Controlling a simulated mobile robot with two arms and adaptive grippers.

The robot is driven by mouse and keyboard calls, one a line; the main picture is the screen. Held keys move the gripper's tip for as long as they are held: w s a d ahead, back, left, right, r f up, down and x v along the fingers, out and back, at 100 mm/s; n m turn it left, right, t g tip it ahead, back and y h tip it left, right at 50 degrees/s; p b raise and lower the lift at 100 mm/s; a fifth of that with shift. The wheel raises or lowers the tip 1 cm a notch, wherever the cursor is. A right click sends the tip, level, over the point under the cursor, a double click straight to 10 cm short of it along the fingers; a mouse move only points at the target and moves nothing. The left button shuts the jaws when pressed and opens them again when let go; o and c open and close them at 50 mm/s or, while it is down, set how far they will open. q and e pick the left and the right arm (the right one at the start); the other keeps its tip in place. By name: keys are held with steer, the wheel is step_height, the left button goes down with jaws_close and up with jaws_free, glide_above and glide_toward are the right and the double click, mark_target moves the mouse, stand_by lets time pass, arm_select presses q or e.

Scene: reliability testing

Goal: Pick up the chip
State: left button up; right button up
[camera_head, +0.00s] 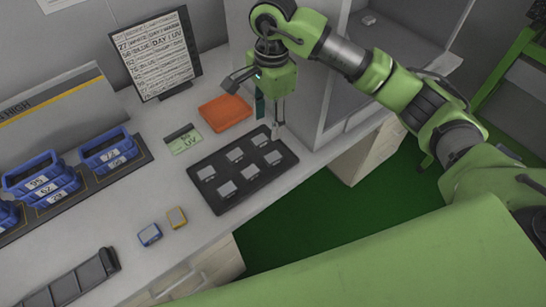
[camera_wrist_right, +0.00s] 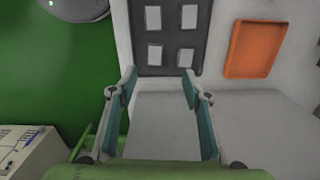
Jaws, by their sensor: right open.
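Several small light-grey chips sit in rows on a black tray (camera_head: 226,203) on the bench. One chip (camera_head: 260,140) lies near the tray's far right end, close to my right gripper. My right gripper (camera_head: 269,127) points down just past the far right end of the tray, above the bench. In the right wrist view its two fingers are spread with nothing between them, and chips such as this one (camera_wrist_right: 154,55) show beyond the fingertips. My left gripper is not in view.
An orange tray (camera_head: 225,112) and a green label card (camera_head: 183,139) lie behind the black tray. Blue bins (camera_head: 110,154) stand at the left. A blue box (camera_head: 149,235) and a yellow box (camera_head: 177,217) sit near the front edge. A grey cabinet (camera_head: 340,90) stands right of the gripper.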

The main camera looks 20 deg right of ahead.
steer(key=d, duration=0.2)
steer(key=p, duration=0.1)
glide_above(273, 157)
steer(key=shift+h, duration=0.3)
steer(key=f, duration=0.5)
steer(key=w+f, duration=0.1)
steer(key=f, duration=0.1)
steer(key=shift+d+f, duration=0.2)
steer(key=shift+f, duration=0.2)
steer(key=f+p, duration=0.1)
steer(key=f, duration=0.1)
steer(key=s+f+p, duration=0.1)
steer(key=f, duration=0.1)
steer(key=shift+a+f, duration=0.2)
steer(key=shift+f, duration=0.65)
steer(key=c, duration=1)
